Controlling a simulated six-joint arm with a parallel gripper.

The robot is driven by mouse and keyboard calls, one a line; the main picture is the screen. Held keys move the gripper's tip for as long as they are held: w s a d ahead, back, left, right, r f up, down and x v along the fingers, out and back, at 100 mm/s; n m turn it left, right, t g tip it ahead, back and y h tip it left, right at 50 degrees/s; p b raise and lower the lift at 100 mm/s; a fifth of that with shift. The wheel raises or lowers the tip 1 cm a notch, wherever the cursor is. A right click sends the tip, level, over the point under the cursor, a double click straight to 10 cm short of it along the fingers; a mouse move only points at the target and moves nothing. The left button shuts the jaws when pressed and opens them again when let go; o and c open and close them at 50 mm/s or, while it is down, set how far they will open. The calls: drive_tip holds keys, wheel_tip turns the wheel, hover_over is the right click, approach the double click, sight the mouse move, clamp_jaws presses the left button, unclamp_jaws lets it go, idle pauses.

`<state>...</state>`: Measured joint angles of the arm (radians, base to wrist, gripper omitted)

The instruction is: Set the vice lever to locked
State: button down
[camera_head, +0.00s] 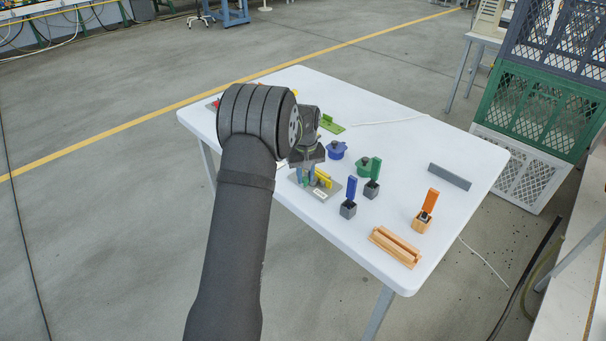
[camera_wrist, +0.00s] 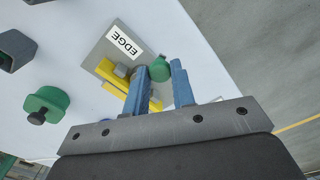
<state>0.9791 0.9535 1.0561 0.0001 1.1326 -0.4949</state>
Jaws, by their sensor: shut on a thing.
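The vice has yellow jaws (camera_head: 323,178) on a grey plate (camera_head: 334,190) near the table's front left edge. In the wrist view the yellow jaws (camera_wrist: 113,75) flank a small grey block, and the grey plate (camera_wrist: 98,52) carries an upside-down "EDGE" label (camera_wrist: 124,43). The green vice lever's rounded end (camera_wrist: 160,68) sits between the blue fingertips of my gripper (camera_wrist: 165,76), which is shut on it. In the head view my gripper (camera_head: 306,176) is low over the plate's left part. The lever's lower part is hidden, so I cannot tell its setting.
Right of the vice stand a blue lidded pot (camera_head: 336,150), a green lidded pot (camera_head: 363,167), and blue (camera_head: 349,201), green (camera_head: 372,188) and orange (camera_head: 424,218) upright pieces. A wooden grooved block (camera_head: 396,247) and a grey bar (camera_head: 449,177) lie farther right.

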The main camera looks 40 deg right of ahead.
drive_tip(key=n, duration=0.1)
drive_tip(key=s+n, duration=0.1)
drive_tip(key=n, duration=0.1)
drive_tip(key=shift+d, duration=0.25)
drive_tip(key=n, duration=0.1)
drive_tip(key=s+d+n, duration=0.1)
drive_tip(key=n, duration=0.1)
drive_tip(key=shift+r+n, duration=0.1)
drive_tip(key=shift+n, duration=0.2)
drive_tip(key=shift+s+d+n, duration=0.2)
drive_tip(key=shift+d+n, duration=0.15)
drive_tip(key=shift+n, duration=0.55)
drive_tip(key=shift+s+d+n, duration=0.15)
drive_tip(key=shift+d+n, duration=0.15)
drive_tip(key=shift+n, duration=0.6)
drive_tip(key=shift+s+d+n, duration=0.2)
drive_tip(key=shift+d+n, duration=0.15)
drive_tip(key=shift+n, duration=0.55)
drive_tip(key=c, duration=1.2)
unclamp_jaws()
